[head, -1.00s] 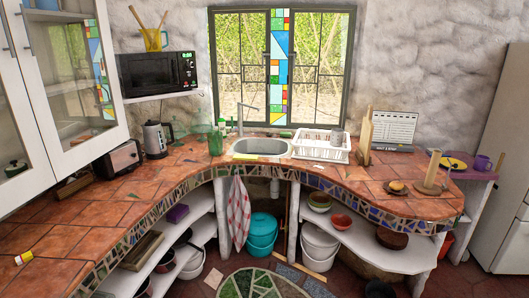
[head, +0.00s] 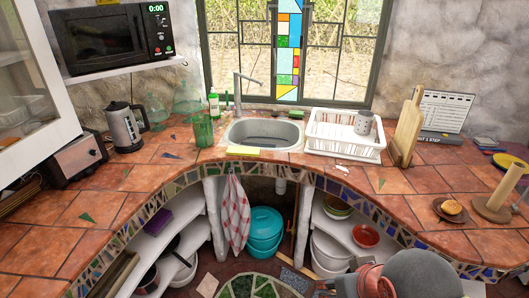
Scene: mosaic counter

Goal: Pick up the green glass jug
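Several green glass pieces stand on the tiled counter left of the sink in the head view. A solid-looking green glass vessel (head: 203,131) stands upright nearest the sink. Behind it is a clear, pale green glass vessel (head: 187,98). Another pale green glass vessel (head: 154,113) stands farther left, beside the kettle. I cannot tell for sure which one is the jug. Part of my arm shows at the bottom right, far from the glass pieces. My gripper's fingers are not visible.
A steel kettle (head: 125,127) and a toaster (head: 74,159) stand to the left. A white dish rack (head: 344,137) stands farther right. The counter (head: 165,178) in front of the glass is mostly bare.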

